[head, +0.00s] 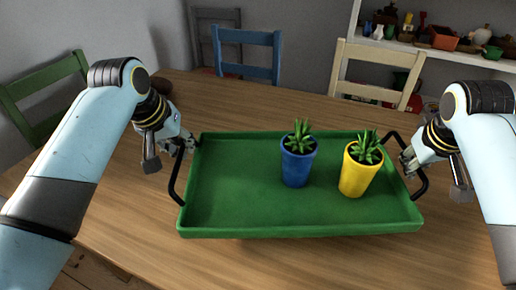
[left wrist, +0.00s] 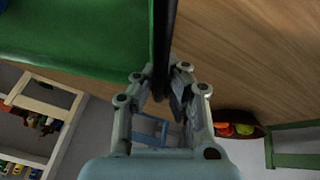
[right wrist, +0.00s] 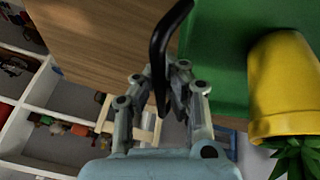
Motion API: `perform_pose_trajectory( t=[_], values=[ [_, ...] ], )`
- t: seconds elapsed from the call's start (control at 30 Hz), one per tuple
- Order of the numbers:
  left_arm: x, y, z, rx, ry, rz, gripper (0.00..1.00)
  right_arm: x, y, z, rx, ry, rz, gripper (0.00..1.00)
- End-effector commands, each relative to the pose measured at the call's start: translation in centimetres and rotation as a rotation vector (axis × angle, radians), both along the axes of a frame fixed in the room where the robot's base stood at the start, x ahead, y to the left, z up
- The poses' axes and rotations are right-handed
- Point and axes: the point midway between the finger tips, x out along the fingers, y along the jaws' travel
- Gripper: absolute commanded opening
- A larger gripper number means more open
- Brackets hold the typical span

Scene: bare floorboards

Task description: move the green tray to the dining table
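The green tray (head: 235,210) is level over the wooden dining table (head: 130,215); I cannot tell whether it touches the top. A blue pot with a plant (head: 298,166) and a yellow pot with a plant (head: 358,175) stand upright on it. My left gripper (head: 178,146) is shut on the tray's left black handle (head: 178,175), which runs between its fingers in the left wrist view (left wrist: 163,75). My right gripper (head: 408,160) is shut on the right black handle (head: 420,185); it also shows in the right wrist view (right wrist: 158,75).
A green chair (head: 45,85) is at the left, a blue chair (head: 247,52) and a cream chair (head: 378,65) at the far side. A bowl with colourful items (left wrist: 238,124) is near the table's edge. White shelves (head: 430,50) with several small things stand at the back right.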

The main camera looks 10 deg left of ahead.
Motion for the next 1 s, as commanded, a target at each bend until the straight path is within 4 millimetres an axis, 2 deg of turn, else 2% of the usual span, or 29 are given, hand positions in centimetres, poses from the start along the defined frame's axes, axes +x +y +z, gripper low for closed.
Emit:
perform_pose_trajectory(
  t=[0.47, 1.0],
  values=[
    [0.0, 0.0, -0.7, 0.001, 0.000, -0.002, 0.00, 0.1, 0.0, -0.5, -0.001, -0.006, -0.002, 0.00],
    [-0.1, 0.0, -4.2, 0.000, 0.006, -0.002, 0.00, 0.0, -0.1, -4.0, -0.001, 0.002, -0.002, 0.00]
  ],
)
